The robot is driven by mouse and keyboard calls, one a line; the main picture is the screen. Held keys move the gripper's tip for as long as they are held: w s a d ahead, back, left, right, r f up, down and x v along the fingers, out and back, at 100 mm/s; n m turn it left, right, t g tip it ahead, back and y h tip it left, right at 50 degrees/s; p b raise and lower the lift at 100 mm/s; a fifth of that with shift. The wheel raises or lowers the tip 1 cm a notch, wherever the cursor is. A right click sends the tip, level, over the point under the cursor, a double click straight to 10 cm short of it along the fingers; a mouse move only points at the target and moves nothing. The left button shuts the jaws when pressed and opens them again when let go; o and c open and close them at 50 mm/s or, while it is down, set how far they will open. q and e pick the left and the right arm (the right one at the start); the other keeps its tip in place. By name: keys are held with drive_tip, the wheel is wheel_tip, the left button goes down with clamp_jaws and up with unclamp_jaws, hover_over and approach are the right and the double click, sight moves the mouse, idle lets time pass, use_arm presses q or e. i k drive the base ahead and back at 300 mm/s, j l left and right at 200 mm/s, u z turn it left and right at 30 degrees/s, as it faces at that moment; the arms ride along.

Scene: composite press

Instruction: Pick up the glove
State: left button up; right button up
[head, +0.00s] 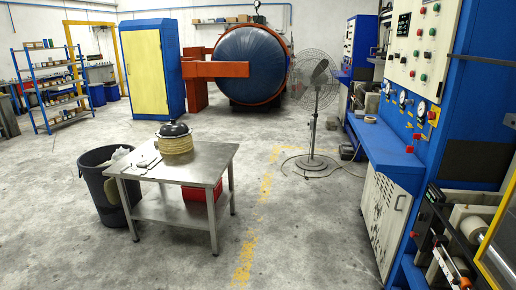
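A small pale, flat item that may be the glove (148,160) lies on the left part of the steel table (205,163), but it is too small to tell for sure. Another whitish, crumpled item (118,155) shows at the mouth of the dark bin (98,180) beside the table. I cannot tell what it is. Neither of my grippers is in view.
A yellowish roll with a black top (175,138) stands on the table, and a red box (198,192) is on its lower shelf. A fan (315,95) stands behind, right. A blue press machine (385,150) lines the right side. The floor between is clear.

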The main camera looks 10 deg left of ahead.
sight(148, 160)
drive_tip(key=i+j, duration=0.45)
drive_tip(key=i, duration=0.15)
drive_tip(key=i+j, duration=0.4)
drive_tip(key=i, duration=0.2)
drive_tip(key=i+j, duration=0.45)
drive_tip(key=i, duration=0.15)
